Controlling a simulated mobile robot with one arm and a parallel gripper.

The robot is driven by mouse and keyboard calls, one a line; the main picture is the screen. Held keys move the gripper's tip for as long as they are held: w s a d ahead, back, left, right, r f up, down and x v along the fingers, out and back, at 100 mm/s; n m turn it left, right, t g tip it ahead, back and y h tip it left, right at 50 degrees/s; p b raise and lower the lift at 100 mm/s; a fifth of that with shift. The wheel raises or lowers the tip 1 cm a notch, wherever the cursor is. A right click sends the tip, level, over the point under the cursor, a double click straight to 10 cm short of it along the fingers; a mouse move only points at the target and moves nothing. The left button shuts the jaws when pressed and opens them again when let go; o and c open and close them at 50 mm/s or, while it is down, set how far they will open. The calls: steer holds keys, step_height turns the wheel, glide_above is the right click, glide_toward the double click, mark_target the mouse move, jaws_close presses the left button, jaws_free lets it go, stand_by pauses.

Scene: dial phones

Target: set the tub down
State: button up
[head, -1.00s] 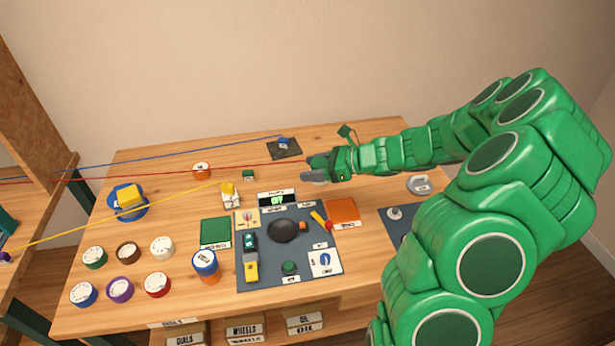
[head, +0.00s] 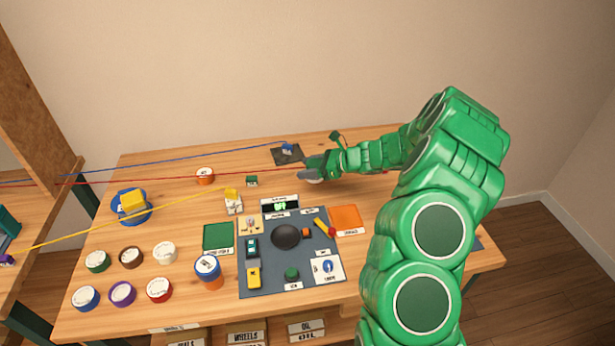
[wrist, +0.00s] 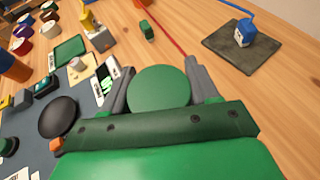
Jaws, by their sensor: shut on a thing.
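The tub (wrist: 160,88) shows in the wrist view as a round green top between my two grey fingers. My gripper (wrist: 158,84) is shut on it. In the head view my gripper (head: 309,173) is over the back middle of the table (head: 235,160), and only a pale edge of the tub shows below the fingers. The tub's underside is hidden, so I cannot tell whether it touches the table.
A dark mat with a blue block (head: 287,148) lies behind my gripper. A small green block (head: 251,181) and an orange-sided tub (head: 205,176) stand to its left. A grey board (head: 262,262) with several parts lies in front. Coloured cords cross above the table.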

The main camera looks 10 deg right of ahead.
steer(key=shift+w+f, duration=1)
steer(key=shift+f, duration=0.2)
steer(key=shift+w+f, duration=0.1)
steer(key=shift+f, duration=1.55)
steer(key=o, duration=1.1)
